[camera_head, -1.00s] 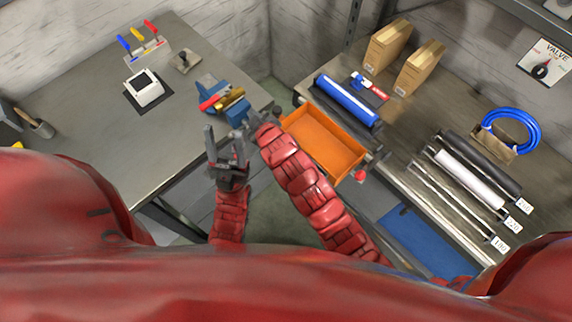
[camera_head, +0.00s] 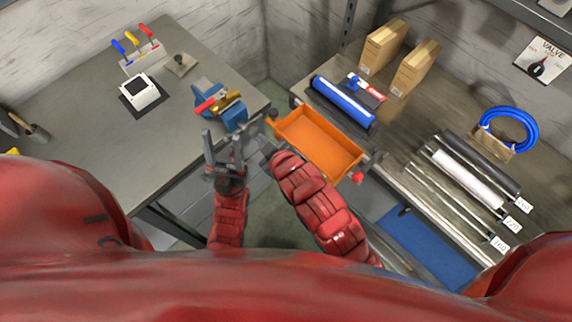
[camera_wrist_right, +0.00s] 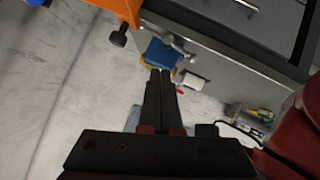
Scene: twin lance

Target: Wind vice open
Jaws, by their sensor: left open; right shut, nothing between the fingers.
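The blue vice (camera_head: 236,116) stands at the right end of the left bench, with a brass-coloured piece (camera_head: 228,98) at its jaws and a red part (camera_head: 205,105) on its left. My left gripper (camera_head: 222,143) is open and empty, in front of the vice and below it in the head view. My right gripper (camera_head: 262,134) is right of the left one, between the vice and the orange tray. In the right wrist view the right gripper (camera_wrist_right: 161,76) is shut with nothing in it. A blue shape (camera_wrist_right: 160,52), possibly the vice, shows beyond its tips.
The orange tray (camera_head: 283,124) sits close to the right gripper, at the right bench's edge. The left bench also holds a white device (camera_head: 143,92) and a rack of coloured-handled tools (camera_head: 141,52). A blue roller (camera_head: 342,102) and cardboard boxes (camera_head: 384,47) stand on the right bench.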

